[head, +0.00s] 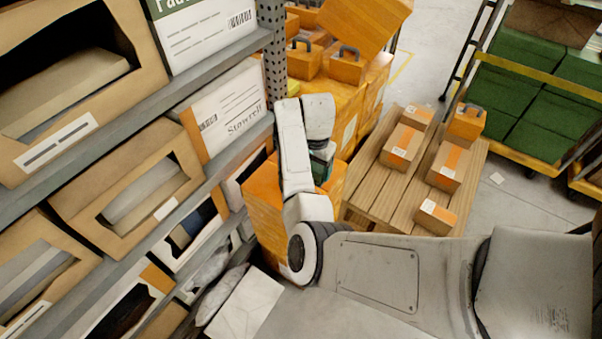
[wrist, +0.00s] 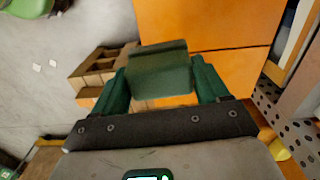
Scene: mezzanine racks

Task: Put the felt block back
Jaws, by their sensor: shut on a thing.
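The felt block (wrist: 160,72), dull grey-green with a darker top strip, is between the two green fingers of my gripper (wrist: 159,82) in the wrist view. My gripper is shut on it and holds it in front of orange boxes. In the head view only a bit of green at my gripper (head: 322,165) shows beside my pale arm. I cannot make out the block itself there, as the arm and wrist hide it.
A rack of open cardboard bins (head: 130,175) fills the left. Orange boxes (head: 345,110) are stacked behind my gripper. A wooden slatted table (head: 385,207) carries several small boxes. Green crates (head: 540,95) stand on a cart at the far right. Grey floor lies between.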

